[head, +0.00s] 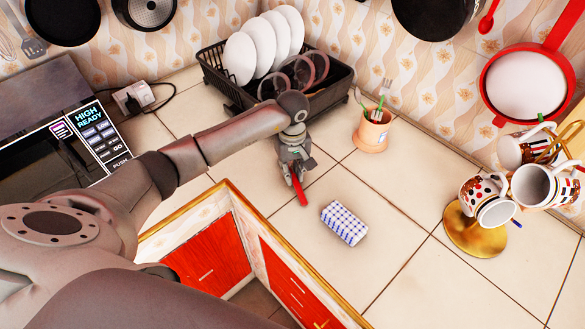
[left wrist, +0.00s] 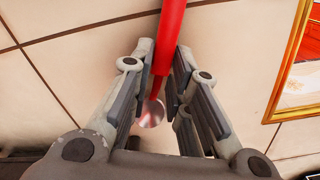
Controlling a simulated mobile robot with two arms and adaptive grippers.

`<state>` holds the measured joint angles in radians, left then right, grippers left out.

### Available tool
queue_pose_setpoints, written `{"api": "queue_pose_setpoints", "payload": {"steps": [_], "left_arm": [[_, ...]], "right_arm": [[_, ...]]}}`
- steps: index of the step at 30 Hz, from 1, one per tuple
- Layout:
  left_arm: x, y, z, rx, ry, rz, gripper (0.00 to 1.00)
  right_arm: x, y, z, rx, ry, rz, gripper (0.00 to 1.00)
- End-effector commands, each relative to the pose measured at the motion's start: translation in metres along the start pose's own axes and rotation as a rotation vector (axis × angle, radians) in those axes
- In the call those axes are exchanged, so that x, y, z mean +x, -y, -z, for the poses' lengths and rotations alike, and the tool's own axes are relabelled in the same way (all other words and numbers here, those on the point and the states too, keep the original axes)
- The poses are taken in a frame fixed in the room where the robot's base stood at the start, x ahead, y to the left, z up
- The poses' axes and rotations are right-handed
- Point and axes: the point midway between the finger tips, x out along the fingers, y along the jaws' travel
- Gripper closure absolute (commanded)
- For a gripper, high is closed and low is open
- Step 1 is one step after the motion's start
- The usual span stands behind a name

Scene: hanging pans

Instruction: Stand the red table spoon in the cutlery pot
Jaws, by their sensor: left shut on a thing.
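The red table spoon (head: 301,193) shows in the head view as a short red length below my left gripper (head: 295,168). In the left wrist view its red handle (left wrist: 171,38) runs between the fingers of my left gripper (left wrist: 168,72), which is shut on it. Its shiny bowl (left wrist: 151,113) lies between the finger bases in that view. I cannot tell whether the spoon touches the counter. The terracotta-coloured cutlery pot (head: 371,134) stands upright to the right of my left gripper, holding a fork and green-handled cutlery. My right gripper is not in view.
A blue-and-white checked block (head: 344,223) lies on the tiled counter (head: 410,205) right of the gripper. A dark dish rack (head: 325,97) with plates stands behind. A mug stand (head: 474,234) is at the right. The counter's gold front edge (head: 262,222) is close by.

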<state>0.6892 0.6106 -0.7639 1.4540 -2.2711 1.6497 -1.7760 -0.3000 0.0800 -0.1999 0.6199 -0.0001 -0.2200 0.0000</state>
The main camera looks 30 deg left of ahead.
Motion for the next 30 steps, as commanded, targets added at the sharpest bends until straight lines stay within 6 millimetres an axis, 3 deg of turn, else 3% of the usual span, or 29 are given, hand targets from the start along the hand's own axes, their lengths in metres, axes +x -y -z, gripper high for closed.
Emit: {"api": "queue_pose_setpoints", "payload": {"steps": [7,8,12,26,30], "left_arm": [[0.005,0.0,0.0,0.001,-0.002,0.0,1.0],[0.003,0.0,0.0,0.001,-0.002,0.0,0.8],[0.003,0.0,0.0,0.0,-0.001,0.0,0.62],[-0.004,0.0,0.0,0.0,-0.001,-0.002,0.61],[-0.027,-0.001,0.002,0.002,-0.007,-0.005,0.61]], "right_arm": [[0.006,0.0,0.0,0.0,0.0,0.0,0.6],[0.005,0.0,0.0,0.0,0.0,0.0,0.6],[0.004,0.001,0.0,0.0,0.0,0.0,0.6],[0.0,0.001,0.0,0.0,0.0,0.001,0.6],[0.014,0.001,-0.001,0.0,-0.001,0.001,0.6]]}}
